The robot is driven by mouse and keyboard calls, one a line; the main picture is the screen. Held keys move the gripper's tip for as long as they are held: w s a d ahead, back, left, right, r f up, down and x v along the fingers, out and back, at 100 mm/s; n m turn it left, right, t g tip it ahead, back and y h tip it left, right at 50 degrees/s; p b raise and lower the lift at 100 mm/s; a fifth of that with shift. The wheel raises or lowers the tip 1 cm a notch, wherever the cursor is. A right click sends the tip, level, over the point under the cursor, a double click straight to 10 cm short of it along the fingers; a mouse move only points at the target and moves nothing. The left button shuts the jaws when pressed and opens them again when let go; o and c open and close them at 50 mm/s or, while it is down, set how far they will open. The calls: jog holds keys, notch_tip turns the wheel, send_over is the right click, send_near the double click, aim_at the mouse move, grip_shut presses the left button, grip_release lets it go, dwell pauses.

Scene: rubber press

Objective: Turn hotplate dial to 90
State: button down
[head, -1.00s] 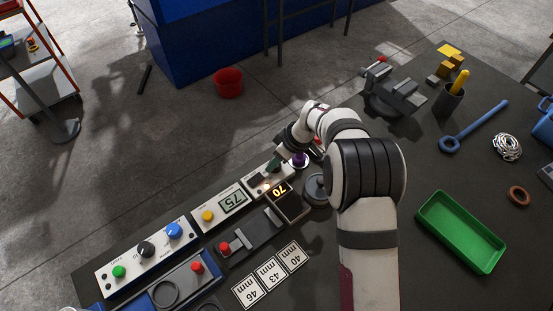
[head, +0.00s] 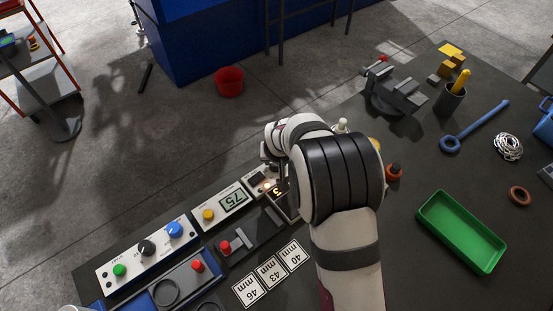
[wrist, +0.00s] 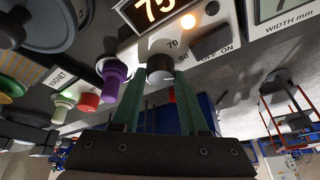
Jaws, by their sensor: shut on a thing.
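The hotplate dial (wrist: 160,62) is a short round dark knob with a pale end in the wrist view. Printed marks 70 and 80 stand beside it. My gripper (wrist: 160,76) has two green fingers, one on each side of the dial, and is shut on it. The hotplate's amber display (wrist: 157,8) is cut by the top edge and seems to read 73. In the head view this display (head: 277,191) is mostly covered by my arm, and the dial and fingertips are hidden. An orange lamp (wrist: 186,21) is lit.
A black off/on switch (wrist: 210,43) sits close beside the dial. The width gauge (head: 233,201) and a control box (head: 147,248) stand to the left.

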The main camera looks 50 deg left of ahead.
jog(key=m+t+h, duration=0.1)
jog(key=m, duration=0.3)
jog(key=shift+s+a+m, duration=0.1)
jog(key=shift+s+m, duration=0.05)
jog(key=shift+m, duration=0.15)
jog(key=shift+m+t+h, duration=0.5)
jog(key=shift+m+h, duration=0.4)
jog(key=shift+m, duration=1.4)
jog(key=shift+c, duration=2.2)
grip_release()
jog(key=shift+r, duration=0.1)
jog(key=v, duration=1.5)
jog(key=shift+s+r, duration=0.2)
jog(key=shift+r, duration=0.1)
